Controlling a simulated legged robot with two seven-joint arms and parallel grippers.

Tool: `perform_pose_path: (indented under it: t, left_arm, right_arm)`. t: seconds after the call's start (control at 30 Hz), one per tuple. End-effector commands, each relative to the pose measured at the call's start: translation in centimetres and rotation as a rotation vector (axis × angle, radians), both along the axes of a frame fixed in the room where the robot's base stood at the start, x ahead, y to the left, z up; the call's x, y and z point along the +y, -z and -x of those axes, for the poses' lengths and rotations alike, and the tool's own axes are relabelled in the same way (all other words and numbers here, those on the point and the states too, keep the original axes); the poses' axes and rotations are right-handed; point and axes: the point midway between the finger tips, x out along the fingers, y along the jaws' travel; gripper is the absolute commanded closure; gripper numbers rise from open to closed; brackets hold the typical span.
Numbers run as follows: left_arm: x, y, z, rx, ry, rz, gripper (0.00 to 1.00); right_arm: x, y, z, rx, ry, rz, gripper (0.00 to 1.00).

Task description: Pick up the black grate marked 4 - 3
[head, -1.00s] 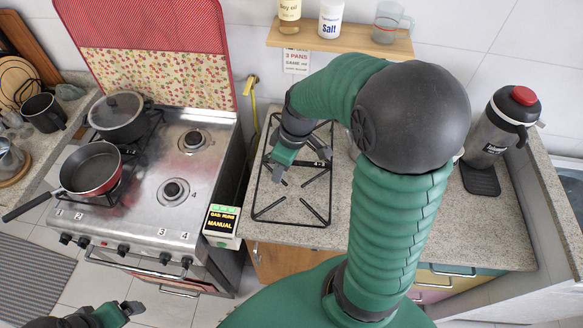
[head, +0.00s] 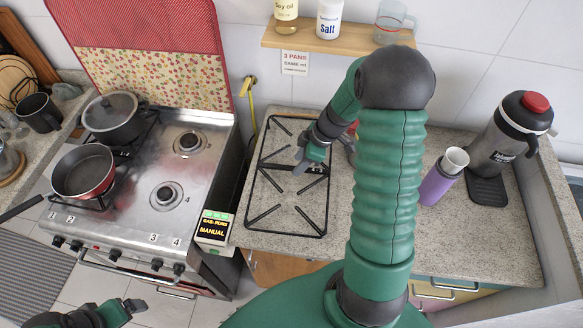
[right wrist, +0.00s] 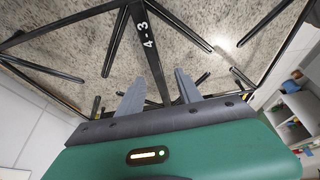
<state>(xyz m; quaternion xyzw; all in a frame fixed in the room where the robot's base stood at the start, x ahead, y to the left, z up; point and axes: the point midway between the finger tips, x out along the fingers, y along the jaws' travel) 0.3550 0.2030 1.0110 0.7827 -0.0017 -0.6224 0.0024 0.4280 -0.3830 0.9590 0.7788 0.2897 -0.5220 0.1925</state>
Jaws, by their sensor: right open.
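The black grate (head: 264,214) lies flat on the speckled counter right of the stove. My right gripper (head: 303,168) is over its middle bar, pointing down. In the right wrist view, the grate's bar marked 4 - 3 (right wrist: 148,45) runs toward the gap between the fingers of my right gripper (right wrist: 157,88), which are open. I cannot tell whether the fingers touch the bar. My left gripper (head: 132,307) hangs at the lower left, away from the grate; its opening is unclear.
The stove (head: 130,190) holds a dark pot (head: 115,122) and a red pan (head: 84,172); its two right burners are bare. A purple cup (head: 437,185) and a flask (head: 507,130) stand on the right counter. A wooden shelf (head: 350,38) with bottles is behind.

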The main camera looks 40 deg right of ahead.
Motion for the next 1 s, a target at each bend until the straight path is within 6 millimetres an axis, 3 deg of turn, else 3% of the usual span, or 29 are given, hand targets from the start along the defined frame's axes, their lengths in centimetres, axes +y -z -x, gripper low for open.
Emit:
perform_pose_path:
  t: [0.3,0.53,0.83,1.0]
  left_arm:
    - [0.0,-1.3,0.0,0.000,0.001,0.000,0.11]
    - [0.0,-1.2,0.0,0.000,0.000,0.000,0.11]
    - [0.0,-1.2,0.0,0.000,0.001,0.000,0.11]
    - [0.0,-1.2,0.0,0.000,0.001,0.000,0.11]
  right_arm:
    - [1.9,4.0,-1.8,0.002,-0.002,0.012,0.58]
    - [1.8,4.4,-1.9,0.001,-0.001,0.010,0.58]
    - [1.2,4.6,-1.8,0.001,-0.001,0.004,0.97]
    - [1.4,4.5,-1.8,0.002,0.000,0.008,1.00]
